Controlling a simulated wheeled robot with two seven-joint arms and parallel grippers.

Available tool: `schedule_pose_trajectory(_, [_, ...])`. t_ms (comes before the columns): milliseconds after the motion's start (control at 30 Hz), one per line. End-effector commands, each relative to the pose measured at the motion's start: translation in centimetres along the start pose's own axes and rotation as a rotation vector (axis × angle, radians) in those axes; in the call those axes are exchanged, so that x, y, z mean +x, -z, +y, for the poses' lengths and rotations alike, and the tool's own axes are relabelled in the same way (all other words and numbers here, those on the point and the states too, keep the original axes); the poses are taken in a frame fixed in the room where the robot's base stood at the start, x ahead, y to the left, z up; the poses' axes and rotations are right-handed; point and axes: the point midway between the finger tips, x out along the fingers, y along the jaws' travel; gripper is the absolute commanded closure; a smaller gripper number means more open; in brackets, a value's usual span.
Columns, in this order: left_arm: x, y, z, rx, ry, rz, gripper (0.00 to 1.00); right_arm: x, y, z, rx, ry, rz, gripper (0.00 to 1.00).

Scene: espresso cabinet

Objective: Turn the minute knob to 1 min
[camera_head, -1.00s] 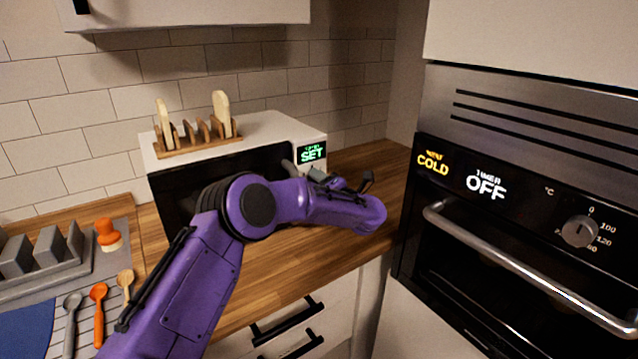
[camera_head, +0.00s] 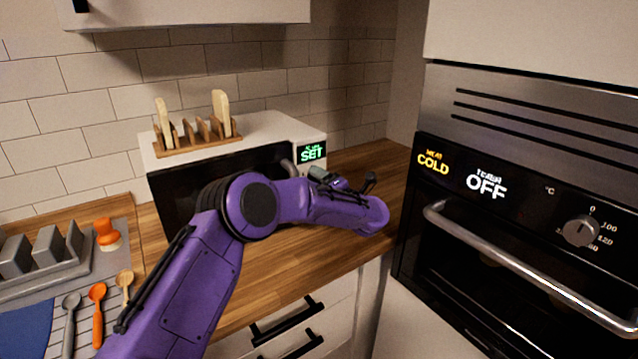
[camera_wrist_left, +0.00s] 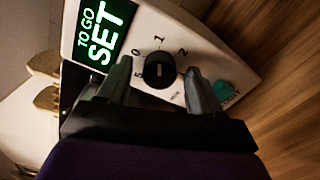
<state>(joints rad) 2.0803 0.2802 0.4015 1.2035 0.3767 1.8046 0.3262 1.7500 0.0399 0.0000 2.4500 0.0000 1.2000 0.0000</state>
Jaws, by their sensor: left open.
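The minute knob (camera_wrist_left: 160,71) is a round black dial on the white front panel of the microwave (camera_head: 275,128). Printed numbers 0, 1, 2 and 5 stand around it. A short pale mark shows on its face, but I cannot tell which number it points at. My left gripper (camera_wrist_left: 160,88) is open, with one finger on each side of the knob; I cannot tell whether either finger touches it. In the head view, my left gripper (camera_head: 330,178) is at the microwave's right front, and my arm hides the knob. The green display (camera_head: 311,152) reads SET.
A teal button (camera_wrist_left: 224,91) is close beside the right finger. A wooden rack (camera_head: 200,145) stands on top of the microwave. The oven (camera_head: 520,190) with its handle (camera_head: 530,265) is to the right. Wooden counter (camera_head: 290,260) lies clear in front.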

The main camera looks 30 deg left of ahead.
Motion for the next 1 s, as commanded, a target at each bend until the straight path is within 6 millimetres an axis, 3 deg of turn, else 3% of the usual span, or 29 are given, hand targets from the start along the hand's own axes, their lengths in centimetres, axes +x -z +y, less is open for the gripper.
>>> schedule_pose_trajectory(200, [-5.2,0.0,-0.5,0.002,0.000,-0.006,0.35,2.0,-0.8,-0.2,0.000,0.000,0.000,0.38])
schedule_pose_trajectory(400, [-8.8,0.0,-0.3,0.002,0.000,-0.004,0.35,2.9,-1.2,-0.3,0.000,0.000,0.000,0.38])
schedule_pose_trajectory(567, [-9.7,0.1,-0.1,0.002,0.000,0.000,0.35,3.0,-1.2,-0.3,0.000,0.000,0.000,0.38])
schedule_pose_trajectory(1000, [-9.7,0.0,-0.1,0.002,0.001,-0.001,0.35,2.9,-1.2,-0.3,0.000,0.000,0.000,0.38])
